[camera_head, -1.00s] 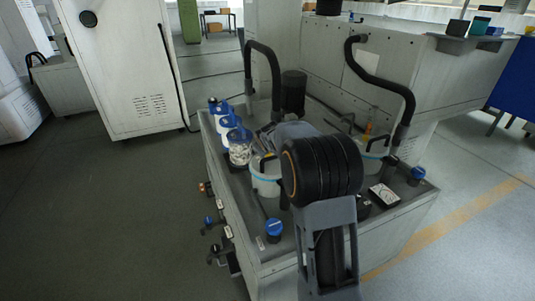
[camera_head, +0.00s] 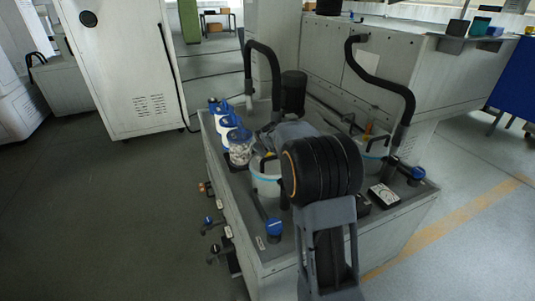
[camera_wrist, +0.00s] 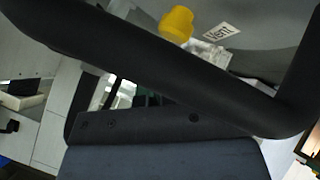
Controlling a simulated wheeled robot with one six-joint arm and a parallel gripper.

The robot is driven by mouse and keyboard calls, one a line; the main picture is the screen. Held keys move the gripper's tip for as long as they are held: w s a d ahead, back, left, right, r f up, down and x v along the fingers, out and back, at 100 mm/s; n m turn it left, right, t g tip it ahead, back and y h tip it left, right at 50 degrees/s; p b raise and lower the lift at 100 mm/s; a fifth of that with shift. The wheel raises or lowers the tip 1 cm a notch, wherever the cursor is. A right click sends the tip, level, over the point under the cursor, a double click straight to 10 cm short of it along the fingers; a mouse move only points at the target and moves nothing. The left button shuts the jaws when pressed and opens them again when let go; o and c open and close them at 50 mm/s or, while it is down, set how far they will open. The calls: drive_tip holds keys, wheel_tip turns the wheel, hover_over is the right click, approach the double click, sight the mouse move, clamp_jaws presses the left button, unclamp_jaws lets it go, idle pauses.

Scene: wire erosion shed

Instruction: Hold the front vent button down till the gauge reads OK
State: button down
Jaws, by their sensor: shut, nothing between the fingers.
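In the wrist view a yellow button-like cap (camera_wrist: 176,24) stands on a grey surface at the top, beside a white label (camera_wrist: 222,32) reading "Vent". I cannot tell whether it is the front one. My gripper (camera_wrist: 160,125) shows as a dark part with screws low in that view; it is shut and empty. The cap stands apart from it in the picture. In the head view my wrist and arm hide the gripper's tips and part of the bench top. A small gauge (camera_head: 384,195) with a white face lies at the bench's right front; its reading is too small to read.
Black bent hoses (camera_head: 276,75) and (camera_head: 385,75) rise from the bench; a thick black bar crosses the wrist view (camera_wrist: 150,70). Blue-lidded jars (camera_head: 240,147) line the left edge. Blue knobs sit at front (camera_head: 274,228) and right (camera_head: 417,173). Floor at left is clear.

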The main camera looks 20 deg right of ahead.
sight(269, 154)
drive_tip(key=shift+s+d+f+g, duration=0.1)
drive_tip(key=shift+s+f+g, duration=0.15)
drive_tip(key=shift+f, duration=0.25)
drive_tip(key=shift+s+d+f+g, duration=0.15)
drive_tip(key=shift+s+f, duration=0.15)
drive_tip(key=shift+f, duration=0.15)
drive_tip(key=shift+w+r+p, duration=0.1)
drive_tip(key=shift+r+p, duration=0.35)
drive_tip(key=shift+p, duration=0.3)
drive_tip(key=r+p, duration=0.3)
drive_tip(key=r, duration=0.1)
drive_tip(key=shift+s+d, duration=0.1)
drive_tip(key=shift+s, duration=0.15)
drive_tip(key=shift+a+r, duration=0.2)
drive_tip(key=shift+r, duration=0.15)
drive_tip(key=shift+w, duration=0.1)
drive_tip(key=shift+a, duration=0.1)
